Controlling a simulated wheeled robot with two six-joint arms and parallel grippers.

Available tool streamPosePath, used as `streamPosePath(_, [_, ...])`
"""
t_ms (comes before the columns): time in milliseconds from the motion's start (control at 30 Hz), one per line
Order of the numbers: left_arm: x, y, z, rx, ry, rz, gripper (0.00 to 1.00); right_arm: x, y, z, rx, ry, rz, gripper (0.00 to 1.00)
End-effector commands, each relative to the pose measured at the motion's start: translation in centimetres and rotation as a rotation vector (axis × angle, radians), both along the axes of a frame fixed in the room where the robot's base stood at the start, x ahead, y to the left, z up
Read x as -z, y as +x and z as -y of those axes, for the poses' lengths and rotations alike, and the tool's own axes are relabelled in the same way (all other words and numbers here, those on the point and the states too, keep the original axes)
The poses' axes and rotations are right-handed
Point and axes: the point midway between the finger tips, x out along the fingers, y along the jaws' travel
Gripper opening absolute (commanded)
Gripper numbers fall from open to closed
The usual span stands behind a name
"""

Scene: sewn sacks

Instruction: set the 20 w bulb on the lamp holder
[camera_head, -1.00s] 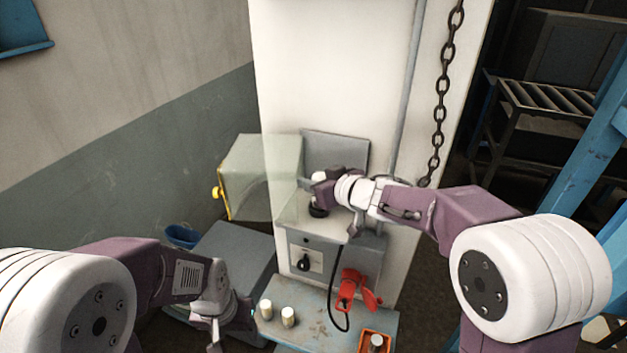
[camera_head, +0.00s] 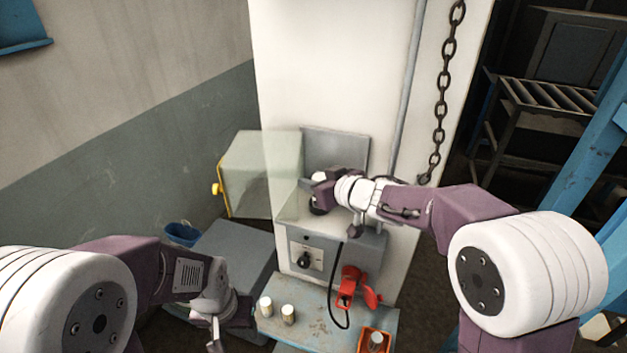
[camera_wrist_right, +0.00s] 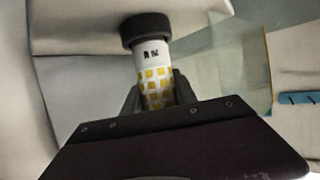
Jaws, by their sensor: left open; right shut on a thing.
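My right gripper (camera_head: 325,190) is shut on a bulb (camera_head: 320,176), directly over the black lamp holder (camera_head: 318,209) on the grey box. In the right wrist view the bulb (camera_wrist_right: 155,75) is a white cylinder with yellow squares and a small dark mark too blurred to read. Its far end meets the black round holder (camera_wrist_right: 146,28); I cannot tell how deep it sits. The fingers of the right gripper (camera_wrist_right: 156,95) stand on both sides of the bulb. My left gripper (camera_head: 232,330) is open and empty, low at the left of the bench.
Two white cylinders (camera_head: 266,307) (camera_head: 288,314) stand on the blue-grey bench (camera_head: 315,320). Another stands in an orange tray (camera_head: 363,345). A red device (camera_head: 351,284) with a black cable sits nearby. A clear hood (camera_head: 258,165) is left of the holder. A chain (camera_head: 441,100) hangs behind the right arm.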

Motion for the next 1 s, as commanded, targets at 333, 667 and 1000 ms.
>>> streamPosePath(333, [0.1, 0.0, 0.0, 0.000, 0.000, 0.000, 0.55, 0.2, 0.0, 0.0, 0.000, 0.000, 0.000, 0.43])
streamPosePath(667, [-0.9, 0.0, 0.0, 0.000, 0.000, 0.000, 0.55, -0.9, -1.6, 1.2, 0.001, 0.000, 0.000, 0.43])
streamPosePath(1000, [-2.4, 0.0, 0.0, 0.000, 0.000, 0.000, 0.55, -2.2, -4.1, 3.1, 0.002, 0.000, 0.000, 0.43])
